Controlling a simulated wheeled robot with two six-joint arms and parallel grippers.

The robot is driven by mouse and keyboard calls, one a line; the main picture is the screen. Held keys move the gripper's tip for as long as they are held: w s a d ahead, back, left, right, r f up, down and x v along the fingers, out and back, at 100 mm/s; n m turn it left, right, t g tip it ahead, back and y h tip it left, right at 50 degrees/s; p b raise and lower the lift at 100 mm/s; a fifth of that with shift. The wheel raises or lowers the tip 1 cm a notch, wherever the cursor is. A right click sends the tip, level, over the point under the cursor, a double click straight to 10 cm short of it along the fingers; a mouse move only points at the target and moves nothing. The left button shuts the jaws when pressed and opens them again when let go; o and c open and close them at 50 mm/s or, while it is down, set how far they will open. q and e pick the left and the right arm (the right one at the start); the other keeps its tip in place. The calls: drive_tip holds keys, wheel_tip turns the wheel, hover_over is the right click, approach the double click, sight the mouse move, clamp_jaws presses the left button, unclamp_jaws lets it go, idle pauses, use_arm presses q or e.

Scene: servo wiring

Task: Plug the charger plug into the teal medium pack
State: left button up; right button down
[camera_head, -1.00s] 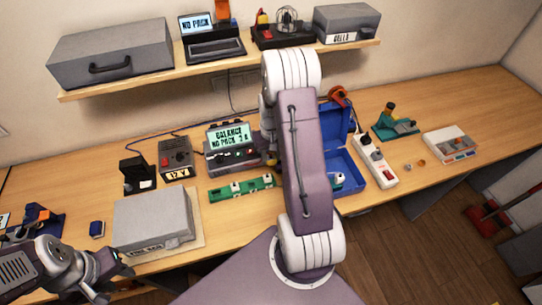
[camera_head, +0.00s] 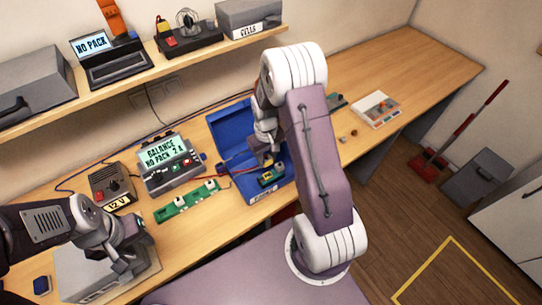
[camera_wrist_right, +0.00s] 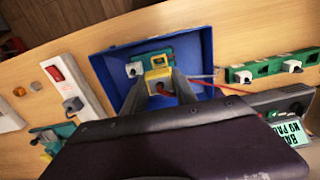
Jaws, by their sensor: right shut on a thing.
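The teal medium pack (camera_head: 268,182) lies inside the open blue case (camera_head: 252,198). In the right wrist view the pack (camera_wrist_right: 135,70) shows a white connector at its left end. My right gripper (camera_wrist_right: 160,84) reaches down into the case and is shut on the yellow charger plug (camera_wrist_right: 158,63). A red lead runs off from it to the right. The plug is over or against the pack; I cannot tell whether it is seated. In the head view my right gripper (camera_head: 268,158) is over the pack. My left gripper (camera_head: 130,262) hangs over a grey box, its jaws unclear.
The charger (camera_head: 168,165) reads "BALANCE NO PACK". A green board (camera_head: 187,203) lies in front of it, and a 12 V supply (camera_head: 110,188) stands left. In the right wrist view a power strip (camera_wrist_right: 72,88) lies beside the case. The bench's right end is mostly clear.

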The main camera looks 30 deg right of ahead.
sight(267, 165)
drive_tip(key=shift+d, duration=0.15)
drive_tip(key=shift+f, duration=0.25)
wheel_tip(267, 165, down, 4)
drive_tip(key=b, duration=0.3)
drive_tip(key=shift+f, duration=0.15)
drive_tip(key=shift+f+b, duration=0.6)
drive_tip(key=shift+r+p, duration=0.1)
drive_tip(key=shift+p, duration=0.2)
idle(0.5)
drive_tip(key=shift+f+b, duration=1.05)
drive_tip(key=shift+f, duration=0.4)
drive_tip(key=c, duration=0.9)
unclamp_jaws()
wheel_tip(267, 165, up, 9)
drive_tip(key=shift+r+b, duration=0.1)
drive_tip(key=shift+b, duration=0.55)
